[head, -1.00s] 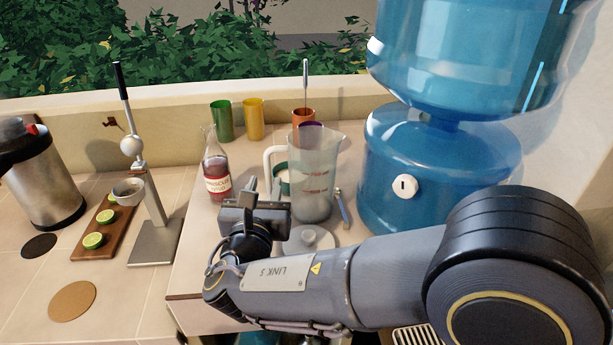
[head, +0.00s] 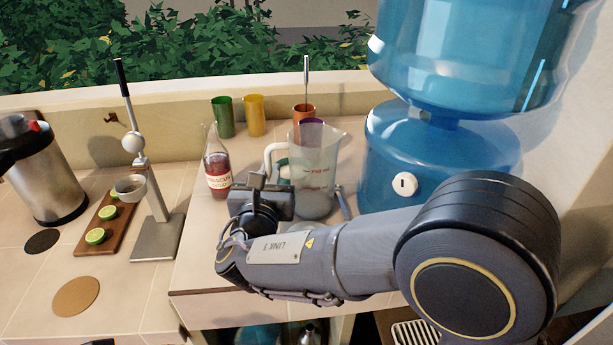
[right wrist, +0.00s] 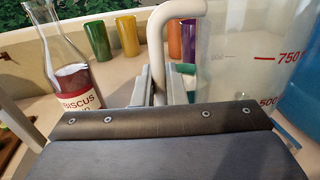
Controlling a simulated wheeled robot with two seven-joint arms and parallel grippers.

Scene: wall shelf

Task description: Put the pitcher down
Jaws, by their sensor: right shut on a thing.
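The clear pitcher (head: 318,165) with red marks is upright over the tiled counter, left of the blue water dispenser. My right gripper (head: 264,182) is shut on its white handle, which runs between the two fingers in the right wrist view (right wrist: 160,88). The pitcher's clear wall (right wrist: 235,60) fills the right of that view. My forearm and gripper hide part of the area by its base, so I cannot tell whether it touches the counter. My left gripper is not clearly in view.
The water dispenser (head: 430,150) stands close on the right. A red hibiscus bottle (head: 218,170) is on the left. Green (head: 223,117), yellow (head: 255,116) and orange (head: 301,113) cups stand behind. A press (head: 155,215) and a lime board (head: 104,226) are further left.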

